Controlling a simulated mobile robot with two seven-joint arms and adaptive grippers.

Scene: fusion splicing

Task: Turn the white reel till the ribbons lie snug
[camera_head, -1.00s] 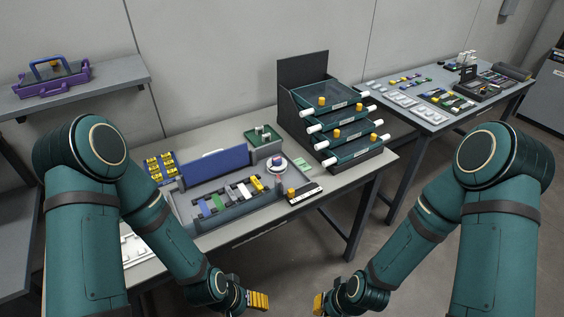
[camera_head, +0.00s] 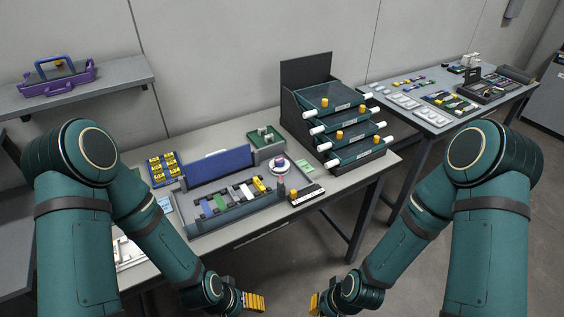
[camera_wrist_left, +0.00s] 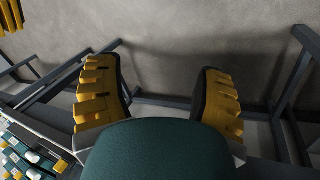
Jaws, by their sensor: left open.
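A small round white reel (camera_head: 281,166) with a purple and pink piece on it sits at the right end of a grey tray (camera_head: 206,226) on the near workbench. Several coloured strips, perhaps the ribbons (camera_head: 222,202), lie in that tray; how snug they lie is too small to tell. My left gripper (camera_head: 254,301) hangs in front of the bench, well short of the reel. The left wrist view shows its yellow fingers (camera_wrist_left: 158,75) apart with nothing between them. My right gripper (camera_head: 316,303) is in front of the bench too, seen side-on, its opening unclear.
A dark rack of sloping trays (camera_head: 340,118) stands right of the reel. A blue panel (camera_head: 206,170) rises behind the tray, and a green bin (camera_head: 266,148) is behind the reel. A second table (camera_head: 432,120) stands at the right. Open floor lies before the bench.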

